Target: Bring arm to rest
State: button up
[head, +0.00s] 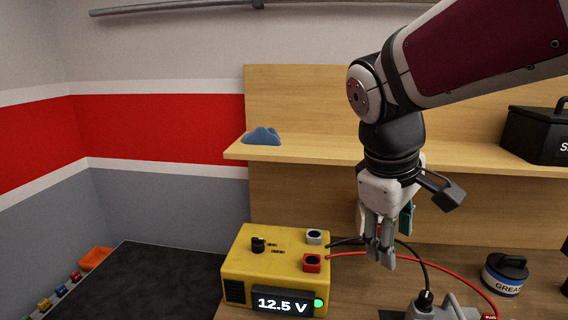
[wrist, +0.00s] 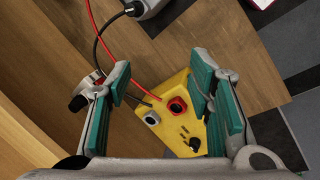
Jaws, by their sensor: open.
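My gripper (head: 381,252) hangs pointing down from my arm in the head view, to the right of the yellow power supply and above the bench. In the wrist view my gripper (wrist: 160,105) shows its two teal-padded fingers spread apart with nothing held between them. The yellow power supply (head: 270,264) reads 12.5 V with a green light. It also shows beyond the fingers in the wrist view (wrist: 172,138), apart from them as far as I can tell. A red cable (head: 440,267) and a black cable (head: 420,262) run from its sockets behind or below my gripper.
A wooden shelf (head: 320,153) stands behind my arm and holds a blue cloth (head: 262,136) and a black case (head: 540,132). A grease tub (head: 505,274) stands at right. A grey device (head: 443,308) with cable plugs sits at the front. A dark surface (head: 140,285) lies left.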

jog(key=s+f+m+t+y, duration=0.1)
jog(key=s+m+t+y, duration=0.2)
jog(key=s+m, duration=0.4)
jog(key=s, duration=0.5)
jog(key=shift+s+d+f, duration=0.2)
jog(key=shift+d+f, duration=0.1)
jog(key=shift+d, duration=0.1)
